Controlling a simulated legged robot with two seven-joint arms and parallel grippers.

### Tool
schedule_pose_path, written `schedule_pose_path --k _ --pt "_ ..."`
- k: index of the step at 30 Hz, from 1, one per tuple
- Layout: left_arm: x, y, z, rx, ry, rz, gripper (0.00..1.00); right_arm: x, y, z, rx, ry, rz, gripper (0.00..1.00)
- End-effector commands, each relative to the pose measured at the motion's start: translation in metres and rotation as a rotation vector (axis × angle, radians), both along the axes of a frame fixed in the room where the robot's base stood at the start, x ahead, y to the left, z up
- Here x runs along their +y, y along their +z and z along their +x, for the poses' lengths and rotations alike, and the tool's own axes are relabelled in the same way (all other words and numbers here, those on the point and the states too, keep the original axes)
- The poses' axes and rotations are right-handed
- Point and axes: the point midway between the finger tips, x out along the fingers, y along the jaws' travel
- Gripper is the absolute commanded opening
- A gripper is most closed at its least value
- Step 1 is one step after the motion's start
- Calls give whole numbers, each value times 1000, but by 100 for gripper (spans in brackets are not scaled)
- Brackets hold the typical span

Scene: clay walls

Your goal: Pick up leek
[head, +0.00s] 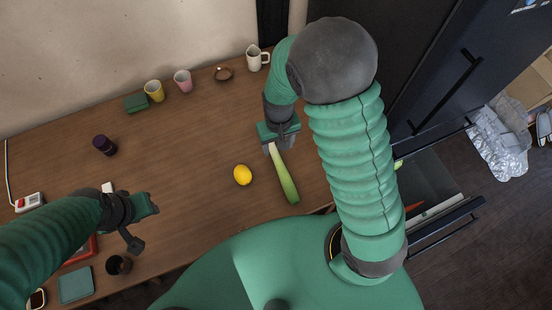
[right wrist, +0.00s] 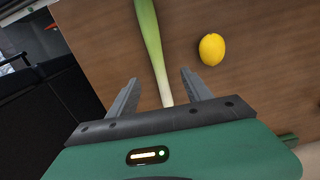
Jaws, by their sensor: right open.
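The leek (head: 284,178) lies on the wooden table, its white end away from my body and its green end towards me. My right gripper (head: 272,145) is above the white end. In the right wrist view, the leek (right wrist: 150,45) has its white end between the two open fingers of the right gripper (right wrist: 157,88), with a gap on each side. Whether the fingers are at the leek's height is unclear. My left gripper (head: 140,222) is over the left part of the table, its jaws apart and nothing visible between them.
A lemon (head: 243,175) lies left of the leek. A dark jar (head: 104,145), a yellow cup (head: 154,91), a pink cup (head: 183,81) and a white mug (head: 256,58) stand farther off. An open drawer (head: 428,190) is at right. The table's middle is clear.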

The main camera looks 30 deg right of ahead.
Motion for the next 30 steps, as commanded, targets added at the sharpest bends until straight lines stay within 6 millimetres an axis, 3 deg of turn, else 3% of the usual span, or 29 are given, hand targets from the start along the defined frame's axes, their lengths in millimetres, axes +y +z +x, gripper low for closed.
schedule_pose_path --k 3,9,14,21,29,30 --pt "0 -5 0 0 -1 0 36 1 -36 -1 9 -2 -3 58" --pt "0 -9 0 0 -1 0 36 4 -79 3 8 0 -4 58" --pt "0 -9 0 0 0 0 36 2 -94 0 7 0 -4 58" --pt "0 -9 0 0 0 0 36 -6 -135 -5 7 0 -1 58" --pt "0 -9 0 0 -1 0 36 -4 -140 -4 3 1 -3 58" --pt "0 -9 0 0 -1 0 36 -4 -139 -4 3 1 -3 53"
